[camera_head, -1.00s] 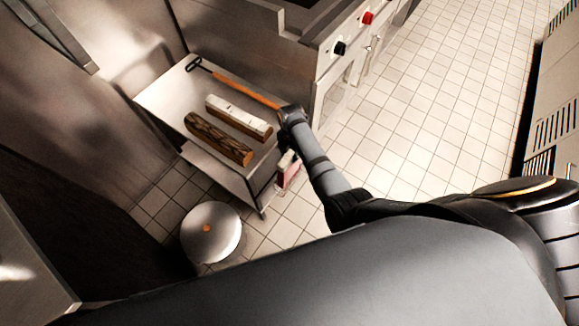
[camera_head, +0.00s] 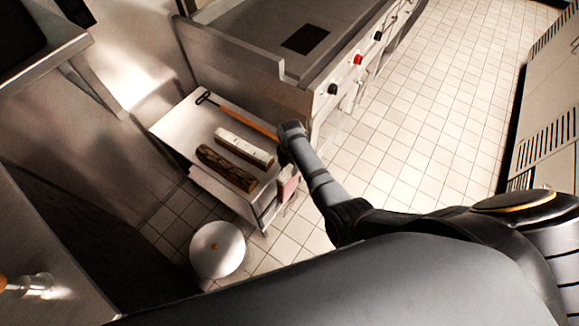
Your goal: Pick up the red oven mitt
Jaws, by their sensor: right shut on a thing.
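The red oven mitt (camera_head: 288,187) shows as a small dull-red and pale shape just past the right edge of the low steel table (camera_head: 172,123). My right gripper (camera_head: 284,160) is just above it, shut on it, with the fingers small, dark and partly hidden by my own wrist. I cannot tell whether the mitt touches the table's side. My left gripper is not in view.
On the table lie a dark log (camera_head: 226,168), a pale log (camera_head: 243,146) and an orange-handled tool (camera_head: 262,132). A round lidded bin (camera_head: 217,250) stands in front. A steel range (camera_head: 320,105) stands behind. Tiled floor (camera_head: 430,130) is clear to the right.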

